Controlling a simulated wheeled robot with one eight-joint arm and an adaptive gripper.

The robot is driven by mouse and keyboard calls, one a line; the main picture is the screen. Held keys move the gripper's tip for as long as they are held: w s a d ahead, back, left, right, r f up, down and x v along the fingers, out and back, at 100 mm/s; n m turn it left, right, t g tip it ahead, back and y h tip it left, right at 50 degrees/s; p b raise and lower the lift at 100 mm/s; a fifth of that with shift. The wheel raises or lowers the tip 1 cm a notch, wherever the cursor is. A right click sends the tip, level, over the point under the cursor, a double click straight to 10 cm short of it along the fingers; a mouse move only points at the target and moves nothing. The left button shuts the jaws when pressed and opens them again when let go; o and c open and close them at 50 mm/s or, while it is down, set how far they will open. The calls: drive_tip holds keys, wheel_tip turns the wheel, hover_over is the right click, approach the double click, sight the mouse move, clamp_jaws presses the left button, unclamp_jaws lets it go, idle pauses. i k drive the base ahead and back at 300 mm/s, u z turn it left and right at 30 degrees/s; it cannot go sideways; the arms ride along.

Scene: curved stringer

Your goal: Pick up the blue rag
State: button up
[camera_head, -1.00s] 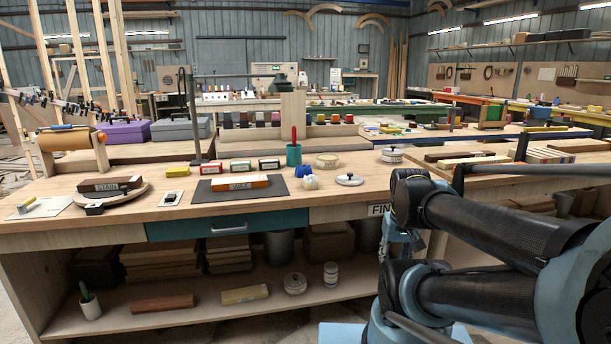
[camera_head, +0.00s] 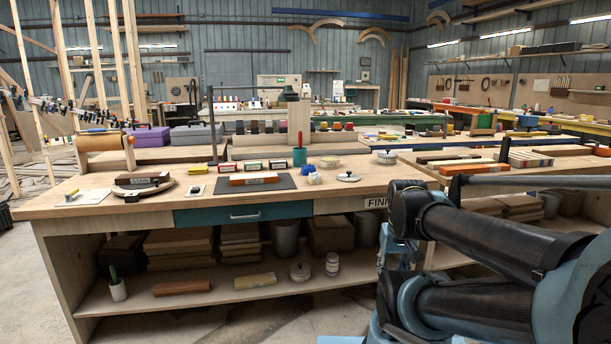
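My arm fills the lower right of the view, in front of the bench's right part. My gripper cannot be made out.
On the bench are a dark mat (camera_head: 282,184) with a labelled block, a teal cup (camera_head: 299,157), a white lidded tin (camera_head: 386,157) and a round lid (camera_head: 347,177). Below are a teal drawer (camera_head: 245,214) and a loaded shelf (camera_head: 215,302). Floor shows at the lower left.

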sight(304, 170)
drive_tip(key=u, duration=0.2)
drive_tip(key=i, duration=1.1)
drive_tip(key=z, duration=0.2)
